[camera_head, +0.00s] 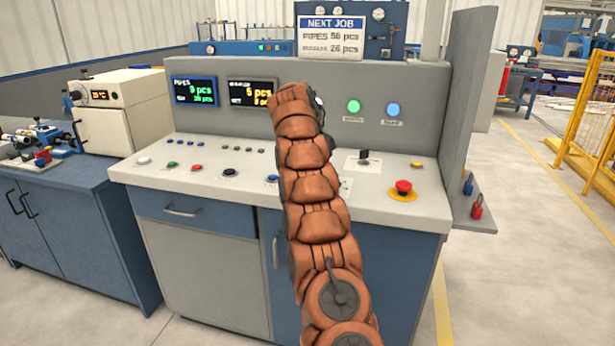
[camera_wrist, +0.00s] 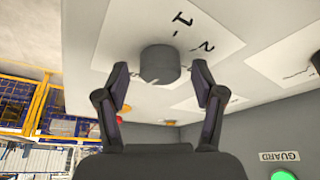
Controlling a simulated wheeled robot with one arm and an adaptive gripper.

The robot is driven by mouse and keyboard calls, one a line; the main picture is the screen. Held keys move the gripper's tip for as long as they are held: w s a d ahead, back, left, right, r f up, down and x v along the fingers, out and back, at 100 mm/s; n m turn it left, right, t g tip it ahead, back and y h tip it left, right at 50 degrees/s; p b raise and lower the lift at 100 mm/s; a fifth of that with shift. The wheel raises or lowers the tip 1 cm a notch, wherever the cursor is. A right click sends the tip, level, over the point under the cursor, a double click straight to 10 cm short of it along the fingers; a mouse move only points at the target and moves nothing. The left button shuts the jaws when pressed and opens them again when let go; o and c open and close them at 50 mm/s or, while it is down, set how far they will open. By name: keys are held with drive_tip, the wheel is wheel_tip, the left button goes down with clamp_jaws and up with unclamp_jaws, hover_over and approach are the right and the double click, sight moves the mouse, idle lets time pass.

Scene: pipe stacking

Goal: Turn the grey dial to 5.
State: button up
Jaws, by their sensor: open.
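The grey dial (camera_wrist: 160,62) is a short dark cylinder on a white plate (camera_wrist: 92,30) in the wrist view. The numbers 1 and 2 show on the plate above it; the other marks and the dial's pointer are hidden or unclear. My gripper (camera_wrist: 161,76) is open, with one finger on each side of the dial. Gaps show between the fingertips and the dial, though their depth is hard to judge. In the head view my arm hides the dial and the gripper.
The grey console (camera_head: 235,180) carries a black-handled switch (camera_head: 364,157), a red emergency button (camera_head: 403,187) and several small buttons. A green lamp (camera_head: 354,106) and a blue lamp (camera_head: 393,109) sit on its back panel. A side wall (camera_head: 470,80) bounds the right.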

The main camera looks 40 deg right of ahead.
drive_tip(key=shift+s+n, duration=0.1)
drive_tip(key=shift+n, duration=0.3)
